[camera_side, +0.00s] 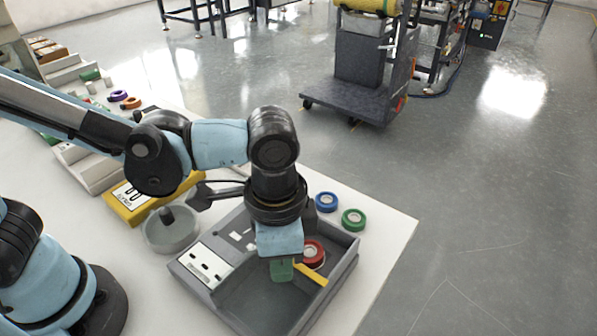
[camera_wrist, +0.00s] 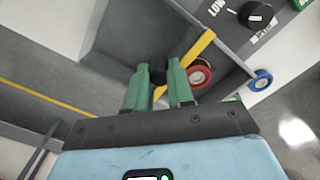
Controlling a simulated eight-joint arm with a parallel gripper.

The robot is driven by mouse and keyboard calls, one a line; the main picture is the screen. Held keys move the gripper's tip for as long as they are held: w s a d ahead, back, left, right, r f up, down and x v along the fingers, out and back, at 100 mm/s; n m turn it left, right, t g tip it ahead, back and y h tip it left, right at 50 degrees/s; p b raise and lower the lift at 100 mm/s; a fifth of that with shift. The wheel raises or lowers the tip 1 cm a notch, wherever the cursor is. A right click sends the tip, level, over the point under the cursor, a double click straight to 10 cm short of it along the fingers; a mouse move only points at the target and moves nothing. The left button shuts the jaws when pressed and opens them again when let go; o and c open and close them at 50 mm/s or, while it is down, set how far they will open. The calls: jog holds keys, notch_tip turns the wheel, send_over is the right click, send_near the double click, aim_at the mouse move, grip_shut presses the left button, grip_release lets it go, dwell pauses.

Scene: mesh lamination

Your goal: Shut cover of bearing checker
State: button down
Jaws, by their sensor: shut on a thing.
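The bearing checker (camera_side: 345,275) is a grey open-topped box near the table's front corner. A white panel lies along its left side. A red ring-shaped bearing (camera_side: 313,252) sits inside, beside a yellow strip (camera_side: 312,275). The wrist view also shows the red bearing (camera_wrist: 200,73) and the strip (camera_wrist: 198,47). My gripper (camera_side: 281,270) points down over the box interior. Its green fingertips (camera_wrist: 158,76) are close together, shut on a small dark part between them, mostly hidden. I cannot tell whether this part belongs to the cover.
A blue ring (camera_side: 327,201) and a green ring (camera_side: 353,219) lie behind the box, near the table edge. A round grey dish (camera_side: 171,232) and a yellow device (camera_side: 130,205) stand to the left. A dark knob (camera_wrist: 256,16) shows in the wrist view.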

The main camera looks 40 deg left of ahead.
jog(key=w, duration=1.1)
jog(key=c, duration=1)
grip_release()
jog(key=shift+s, duration=0.1)
notch_tip(320, 180, up, 12)
jog(key=shift+r, duration=0.1)
jog(key=s+a+f+n+t, duration=0.2)
jog(key=a+n, duration=0.1)
jog(key=a, duration=0.4)
jog(key=s+a+f+n+t, duration=0.2)
jog(key=a+n, duration=0.1)
jog(key=a, duration=0.5)
jog(key=s+a+f+n+t, duration=0.2)
jog(key=a+f+n+t, duration=0.1)
jog(key=a, duration=0.4)
jog(key=shift+a, duration=0.4)
